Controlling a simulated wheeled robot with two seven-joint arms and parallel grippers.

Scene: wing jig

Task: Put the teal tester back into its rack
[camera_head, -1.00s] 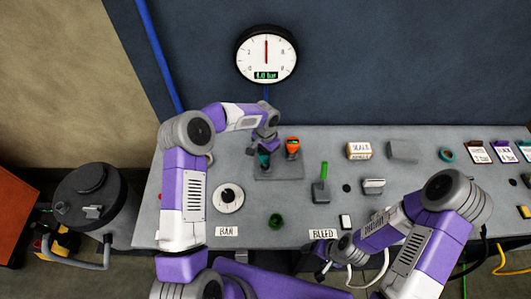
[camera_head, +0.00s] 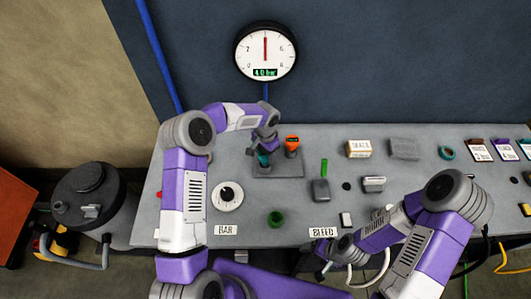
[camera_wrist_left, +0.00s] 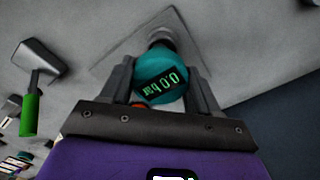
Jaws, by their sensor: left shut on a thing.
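The teal tester (camera_head: 263,160) is over the left part of the grey rack plate (camera_head: 278,171). My left gripper (camera_head: 266,147) is shut on it from above. In the left wrist view the round teal tester (camera_wrist_left: 158,76) sits between the two fingers, its display reading about 0.0 bar. A dark grey round piece shows beyond it at the rack plate (camera_wrist_left: 118,42). I cannot tell whether the tester is fully seated. An orange tester (camera_head: 292,142) stands upright at the right of the rack. My right gripper (camera_head: 323,268) is low near the bench's front edge; its fingers are unclear.
A white box (camera_head: 359,149) and a grey block (camera_head: 404,149) stand further right. A wall gauge (camera_head: 265,52) hangs behind.

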